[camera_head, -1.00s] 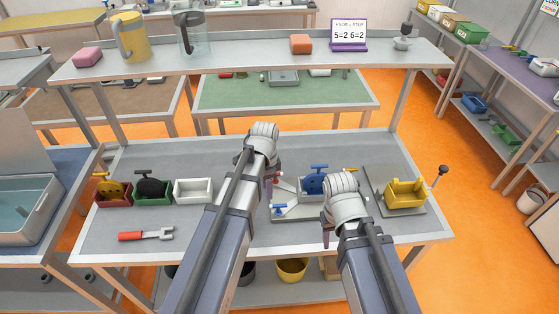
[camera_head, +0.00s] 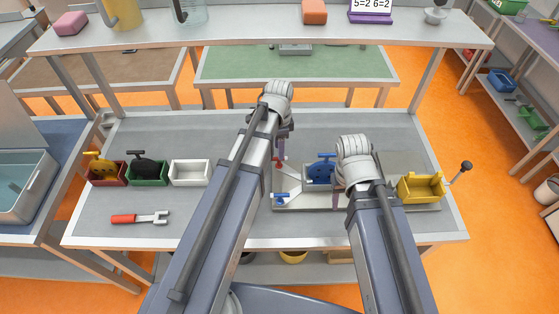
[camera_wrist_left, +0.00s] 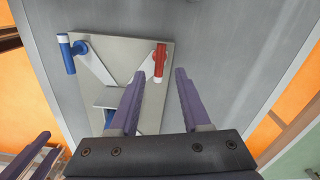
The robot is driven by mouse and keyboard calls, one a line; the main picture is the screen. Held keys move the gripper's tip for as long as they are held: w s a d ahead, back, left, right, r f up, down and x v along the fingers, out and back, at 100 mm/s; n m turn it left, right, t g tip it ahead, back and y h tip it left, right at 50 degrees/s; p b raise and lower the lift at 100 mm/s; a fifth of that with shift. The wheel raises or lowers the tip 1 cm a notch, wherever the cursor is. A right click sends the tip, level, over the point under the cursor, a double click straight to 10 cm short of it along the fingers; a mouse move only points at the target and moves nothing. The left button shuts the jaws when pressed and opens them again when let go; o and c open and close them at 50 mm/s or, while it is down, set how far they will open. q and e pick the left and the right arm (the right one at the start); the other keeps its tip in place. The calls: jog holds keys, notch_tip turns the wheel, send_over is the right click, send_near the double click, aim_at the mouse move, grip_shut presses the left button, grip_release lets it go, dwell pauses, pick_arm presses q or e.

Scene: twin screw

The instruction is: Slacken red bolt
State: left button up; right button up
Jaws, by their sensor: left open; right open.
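The red bolt (camera_head: 279,163) has a T-shaped handle and stands at the left of a grey plate (camera_head: 300,202) on the bench. In the left wrist view the red bolt (camera_wrist_left: 160,62) shows upright at a plate corner, between the lines of my left fingers. My left gripper (camera_wrist_left: 160,73) is open and empty, above and near the bolt; I see no contact. A blue bolt (camera_head: 281,197) sits at another corner; it also shows in the left wrist view (camera_wrist_left: 72,54). My right gripper (camera_head: 336,200) is over the plate, mostly hidden by its wrist; its open fingers (camera_wrist_left: 32,155) show at lower left.
A yellow holder (camera_head: 420,187) stands to the right. Red, green and white bins (camera_head: 190,172) and a red-handled wrench (camera_head: 140,218) lie left.

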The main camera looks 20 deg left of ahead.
aim_at(279, 162)
pick_arm(q)
notch_tip(279, 162, down, 7)
jog(key=b, duration=0.6)
jog(key=shift+r, duration=0.1)
pick_arm(e)
notch_tip(279, 162, down, 7)
jog(key=shift+r, duration=0.1)
pick_arm(q)
jog(key=shift+c, duration=0.3)
grip_shut()
